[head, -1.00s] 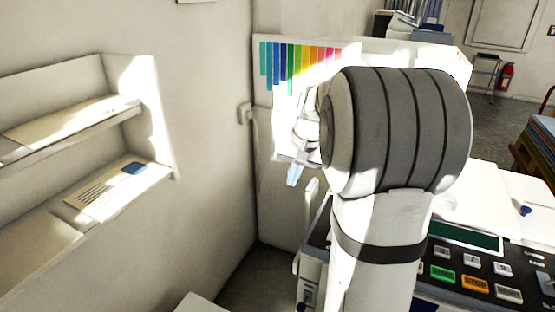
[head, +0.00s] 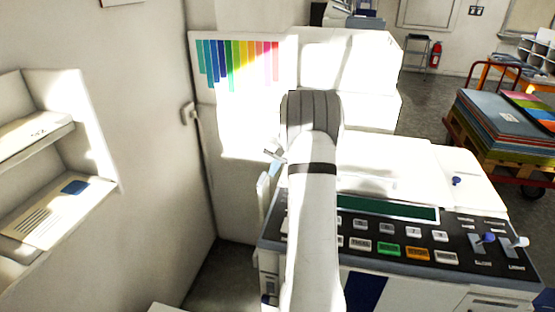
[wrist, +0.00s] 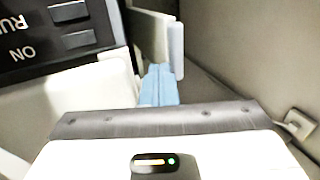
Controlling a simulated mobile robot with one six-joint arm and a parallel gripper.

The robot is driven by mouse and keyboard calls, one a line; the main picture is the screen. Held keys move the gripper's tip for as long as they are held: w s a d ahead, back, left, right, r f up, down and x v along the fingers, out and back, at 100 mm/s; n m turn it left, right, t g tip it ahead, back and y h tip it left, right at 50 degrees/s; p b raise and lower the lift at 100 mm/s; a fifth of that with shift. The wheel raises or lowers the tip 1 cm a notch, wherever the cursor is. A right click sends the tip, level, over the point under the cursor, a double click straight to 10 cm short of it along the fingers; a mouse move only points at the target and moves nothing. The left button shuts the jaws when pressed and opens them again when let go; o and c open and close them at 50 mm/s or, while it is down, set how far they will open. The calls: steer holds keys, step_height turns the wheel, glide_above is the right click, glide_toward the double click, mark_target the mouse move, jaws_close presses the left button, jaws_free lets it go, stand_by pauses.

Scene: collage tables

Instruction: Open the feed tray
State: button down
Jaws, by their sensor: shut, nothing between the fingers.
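The printing machine (head: 400,287) stands in front of me with a dark control panel on its top. At its left side an upright pale panel (head: 263,192), which looks like the folded-up feed tray, stands close to the body. It also seems to show in the wrist view as a pale rounded edge (wrist: 176,50). My gripper (wrist: 158,84) has light blue fingers, closed together and empty. They are beside that pale edge; whether they touch it I cannot tell. In the head view my arm hides most of the gripper; a bit of blue fingers (head: 276,167) shows.
A wall with shelves (head: 55,200) is at the left, with a narrow floor gap (head: 225,268) between wall and machine. A pallet of coloured sheets (head: 505,125) is at the right.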

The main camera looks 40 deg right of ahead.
mark_target(265, 186)
steer(key=shift+x, duration=1.55)
steer(key=shift+a+r, duration=0.1)
